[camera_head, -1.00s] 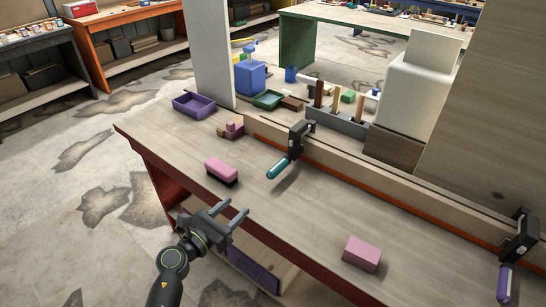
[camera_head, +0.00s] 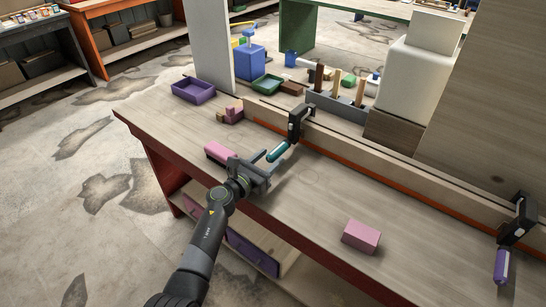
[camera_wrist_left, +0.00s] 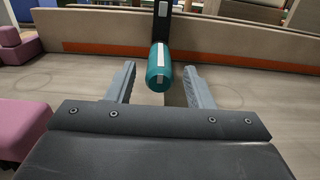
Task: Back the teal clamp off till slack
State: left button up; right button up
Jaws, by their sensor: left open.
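The teal clamp has a black frame (camera_head: 299,122) seated over the wooden stringer (camera_head: 335,148) and a teal handle (camera_head: 278,151) that slants down toward the front of the bench. My left gripper (camera_head: 264,163) is open just in front of the handle's lower end. In the left wrist view the teal handle (camera_wrist_left: 159,68) stands between and beyond the two spread fingers (camera_wrist_left: 160,84), touching neither as far as I can see. The clamp's jaw contact with the stringer is hard to make out. My right gripper is not in these views.
A pink block (camera_head: 219,153) lies just left of my left gripper, and another pink block (camera_head: 361,236) lies to the right on the bench. A purple-handled clamp (camera_head: 502,264) is at the far right of the stringer. A purple tray (camera_head: 193,91) sits at the back left.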

aim_at(280, 150)
pick_arm(q)
jog(key=shift+x, duration=1.25)
jog(key=c, duration=1)
jog(key=shift+r+n+p, duration=0.1)
jog(key=shift+n+p, duration=0.2)
jog(key=shift+n, duration=0.9)
jog(key=n, duration=0.3)
jog(key=shift+a+p, duration=0.1)
jog(key=shift+p, duration=0.3)
jog(key=o, duration=1)
